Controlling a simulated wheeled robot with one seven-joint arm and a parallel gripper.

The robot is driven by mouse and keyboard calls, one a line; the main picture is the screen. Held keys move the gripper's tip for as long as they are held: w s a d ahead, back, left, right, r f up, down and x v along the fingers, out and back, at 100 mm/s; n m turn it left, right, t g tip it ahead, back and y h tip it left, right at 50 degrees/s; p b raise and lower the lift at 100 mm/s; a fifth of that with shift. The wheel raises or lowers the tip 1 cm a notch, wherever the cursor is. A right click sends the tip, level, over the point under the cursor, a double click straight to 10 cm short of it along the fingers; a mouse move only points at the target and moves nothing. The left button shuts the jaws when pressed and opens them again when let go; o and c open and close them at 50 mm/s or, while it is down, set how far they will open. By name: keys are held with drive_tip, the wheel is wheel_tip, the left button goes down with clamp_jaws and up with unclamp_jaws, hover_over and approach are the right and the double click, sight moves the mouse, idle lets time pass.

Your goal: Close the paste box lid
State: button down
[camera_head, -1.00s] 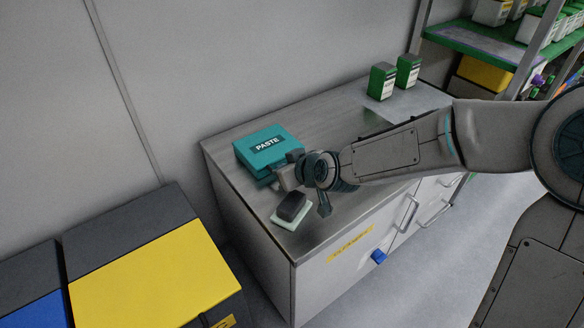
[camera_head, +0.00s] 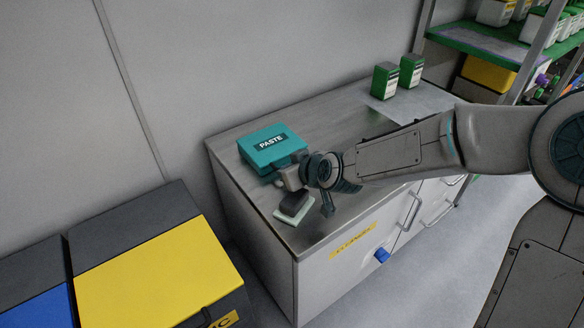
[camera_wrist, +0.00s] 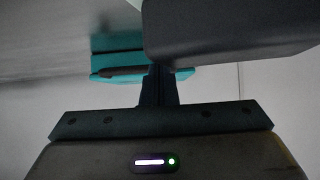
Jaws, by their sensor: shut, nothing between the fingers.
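The teal paste box (camera_head: 270,146) sits near the back left of the metal counter, its PASTE label facing up. Its lid lies down over the box, flat or nearly so; my gripper hides part of the front edge, so I cannot tell whether it is fully seated. My gripper (camera_head: 279,179) is at the front right of the box, shut and holding nothing. In the wrist view, my shut fingers (camera_wrist: 158,75) point at the teal box (camera_wrist: 112,62), very close to its edge; contact is unclear. A dark strip shows along that edge.
A black block on a pale pad (camera_head: 293,207) lies just in front of my gripper, near the counter edge. Two green-and-white cartons (camera_head: 398,76) stand at the back right. A yellow-topped bin (camera_head: 155,265) is at lower left. Bare counter (camera_head: 330,120) lies behind my arm.

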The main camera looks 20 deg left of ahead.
drive_tip(key=shift+s+d+f, duration=0.25)
drive_tip(key=shift+d+f, duration=0.05)
drive_tip(key=shift+f, duration=0.35)
drive_tip(key=r+p+v, duration=0.1)
drive_tip(key=p+v, duration=0.9)
drive_tip(key=v, duration=0.4)
drive_tip(key=shift+w+a, duration=0.3)
drive_tip(key=shift+a, duration=0.05)
drive_tip(key=d+r+m+g+h+p, duration=0.1)
drive_tip(key=d+r+m+h+p, duration=0.35)
drive_tip(key=d, duration=0.45)
drive_tip(key=d+r+m+h+p, duration=0.1)
drive_tip(key=d+r+h+p, duration=0.35)
drive_tip(key=d+p, duration=0.35)
drive_tip(key=s+d+r+m+g+p, duration=0.1)
drive_tip(key=s+d+r+m+p, duration=0.2)
drive_tip(key=r, duration=0.7)
drive_tip(key=s+d+r+m+p, duration=0.3)
drive_tip(key=s+d+r+p, duration=0.3)
drive_tip(key=d+r, duration=0.2)
drive_tip(key=shift+d+r+m+g, duration=0.2)
drive_tip(key=shift+r+m+g, duration=0.2)
drive_tip(key=shift+r, duration=0.5)
